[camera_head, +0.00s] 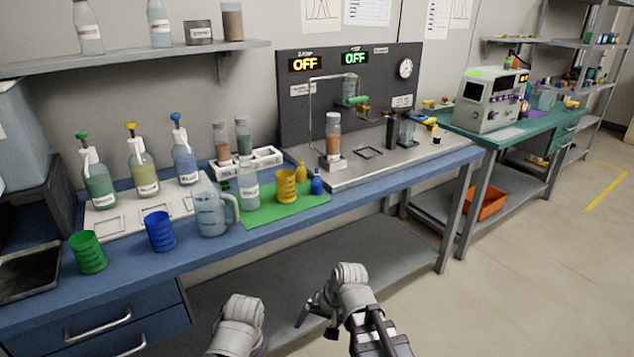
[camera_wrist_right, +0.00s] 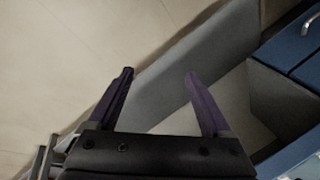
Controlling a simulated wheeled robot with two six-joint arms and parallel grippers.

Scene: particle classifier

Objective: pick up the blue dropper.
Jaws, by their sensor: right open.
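The blue dropper (camera_head: 316,185) is a small blue bottle with a narrow tip. It stands upright on the right part of the green mat (camera_head: 270,216) on the blue bench, in the head view. My right gripper (camera_head: 317,325) is low in front of the bench, well below and apart from the dropper. In the right wrist view its two dark fingers (camera_wrist_right: 160,80) are spread with nothing between them; the dropper does not show there. Of my left arm only a grey link shows at the bottom edge; its gripper is out of view.
A yellow dropper (camera_head: 301,170) and yellow beaker (camera_head: 286,186) stand beside the blue dropper. A clear bottle (camera_head: 249,192), glass jug (camera_head: 211,215), blue beaker (camera_head: 159,231) and green beaker (camera_head: 88,252) stand farther left. A metal station (camera_head: 395,155) lies behind.

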